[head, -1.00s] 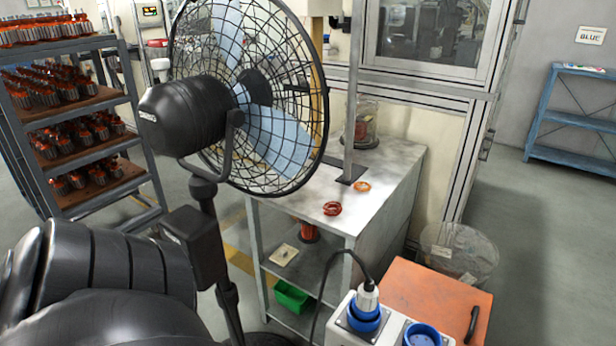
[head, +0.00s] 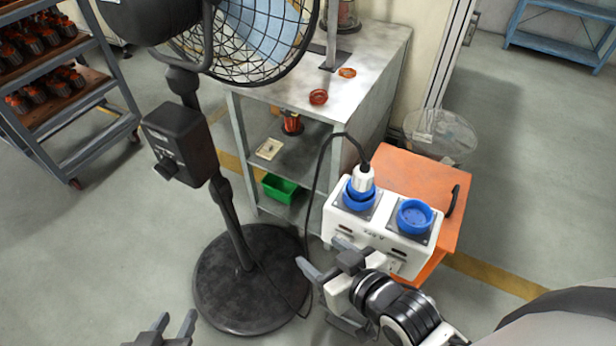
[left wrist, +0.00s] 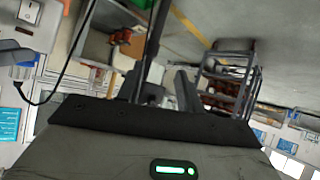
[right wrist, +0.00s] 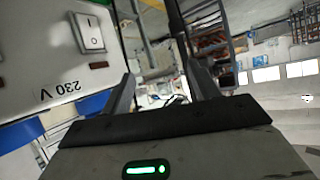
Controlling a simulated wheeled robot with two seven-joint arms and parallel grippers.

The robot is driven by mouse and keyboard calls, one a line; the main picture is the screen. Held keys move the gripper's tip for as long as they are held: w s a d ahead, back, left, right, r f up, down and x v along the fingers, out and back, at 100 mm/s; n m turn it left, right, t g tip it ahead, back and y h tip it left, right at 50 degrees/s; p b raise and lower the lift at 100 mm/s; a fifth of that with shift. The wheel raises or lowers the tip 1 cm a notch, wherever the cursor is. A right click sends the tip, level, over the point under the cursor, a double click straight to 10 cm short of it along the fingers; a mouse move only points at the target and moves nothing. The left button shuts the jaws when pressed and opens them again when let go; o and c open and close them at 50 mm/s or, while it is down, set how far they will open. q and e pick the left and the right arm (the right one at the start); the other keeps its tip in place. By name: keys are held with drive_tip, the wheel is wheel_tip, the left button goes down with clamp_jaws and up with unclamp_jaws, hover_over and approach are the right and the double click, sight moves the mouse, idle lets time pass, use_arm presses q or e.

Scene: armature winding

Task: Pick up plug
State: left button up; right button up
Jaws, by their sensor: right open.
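The plug (head: 363,178) is white, with a black cable from its top. It stands upright in the left blue socket (head: 357,199) of a white socket box (head: 377,236). The right blue socket (head: 413,216) is empty. My right gripper (head: 320,252) is open and empty, low in front of the box and apart from the plug. In the right wrist view the box's switch and "230 V" side (right wrist: 50,60) lie close by on the left. My left gripper (head: 177,319) is open and empty at the bottom left of the head view. The plug does not show clearly in either wrist view.
The box stands on an orange surface (head: 400,180) with a black handle. The black cable hangs left of the box towards the fan's round base (head: 225,290). The fan's pole and control box (head: 180,145) stand between the left rack and the metal table (head: 370,60).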

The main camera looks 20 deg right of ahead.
drive_tip(key=w+a+r+n+t+y, duration=0.1)
drive_tip(key=w+a+r+t+y, duration=0.2)
drive_tip(key=r, duration=0.4)
drive_tip(key=w+r+n+t+y, duration=0.1)
drive_tip(key=w+r+n+t, duration=0.1)
drive_tip(key=w+r, duration=0.35)
drive_tip(key=s+a+r+n+g+y, duration=0.1)
drive_tip(key=a+r+n+g+y, duration=0.25)
drive_tip(key=r+n+y, duration=0.3)
drive_tip(key=s+a+r+n+g+y, duration=0.1)
drive_tip(key=a+r+n+g+y, duration=0.25)
drive_tip(key=r+n+y, duration=0.3)
drive_tip(key=n+g+h+p, duration=0.3)
drive_tip(key=g+h, duration=0.7)
drive_tip(key=h, duration=1)
hover_over(366, 163)
drive_tip(key=a+b, duration=0.1)
drive_tip(key=b, duration=0.1)
drive_tip(key=f+n, duration=0.1)
drive_tip(key=shift+h, duration=0.3)
drive_tip(key=f, duration=1)
drive_tip(key=shift+s+d, duration=0.15)
drive_tip(key=shift+d, duration=0.15)
drive_tip(key=shift+w+d+f+p, duration=0.1)
drive_tip(key=shift+f+p, duration=0.15)
drive_tip(key=shift+f, duration=1.2)
drive_tip(key=shift+w+d+f+p, duration=0.1)
drive_tip(key=shift+f+p, duration=0.15)
drive_tip(key=shift+f, duration=1.2)
drive_tip(key=c, duration=1.1)
